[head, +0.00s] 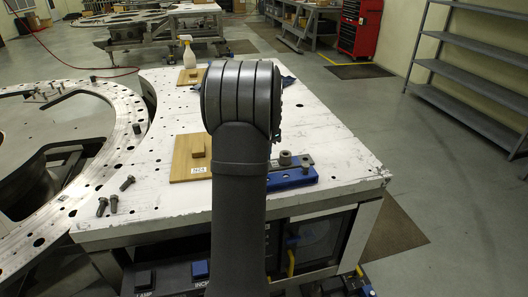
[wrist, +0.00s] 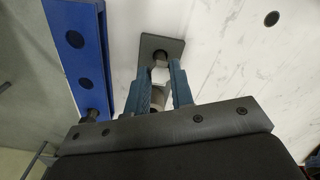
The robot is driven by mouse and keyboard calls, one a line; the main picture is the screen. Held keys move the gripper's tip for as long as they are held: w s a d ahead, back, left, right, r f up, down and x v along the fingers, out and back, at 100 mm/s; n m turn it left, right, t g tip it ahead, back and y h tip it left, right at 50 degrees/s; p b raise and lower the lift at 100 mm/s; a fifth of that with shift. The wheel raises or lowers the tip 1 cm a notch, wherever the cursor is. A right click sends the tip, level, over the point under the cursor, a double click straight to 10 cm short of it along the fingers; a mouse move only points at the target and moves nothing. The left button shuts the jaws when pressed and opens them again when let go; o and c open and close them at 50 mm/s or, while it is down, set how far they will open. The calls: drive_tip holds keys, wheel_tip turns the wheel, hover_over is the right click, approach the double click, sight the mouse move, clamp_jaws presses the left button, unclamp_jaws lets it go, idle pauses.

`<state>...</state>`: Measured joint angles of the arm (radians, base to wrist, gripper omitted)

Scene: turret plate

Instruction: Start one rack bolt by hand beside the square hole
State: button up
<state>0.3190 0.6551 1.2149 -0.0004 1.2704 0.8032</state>
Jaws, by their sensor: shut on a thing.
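In the wrist view my gripper (wrist: 161,74) is shut on a pale metal piece (wrist: 158,98), apparently a bolt, between its two blue fingers. Beyond the fingertips lies a small grey plate (wrist: 175,45) on the white surface, with a dark round spot where the held piece points. I cannot tell whether the piece touches it. The blue rack (wrist: 77,15) with dark holes is left of the fingers. In the head view my arm hides the gripper; the blue rack (head: 293,179) shows to its right. Loose dark bolts (head: 127,183) (head: 102,206) lie at the left.
The white table (head: 340,160) has several round holes and free room at right. A wooden board (head: 184,170) with a small block is left of my arm. A grey cylinder (head: 285,158) stands by the rack. A large ring (head: 110,150) fills the left.

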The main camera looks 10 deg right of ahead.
drive_tip(key=shift+f, duration=0.1)
drive_tip(key=shift+f+m, duration=0.1)
drive_tip(key=shift+m, duration=1.8)
drive_tip(key=m, duration=0.7)
drive_tip(key=shift+f+m, duration=0.1)
drive_tip(key=shift+m, duration=0.3)
drive_tip(key=m, duration=0.4)
drive_tip(key=o, duration=0.7)
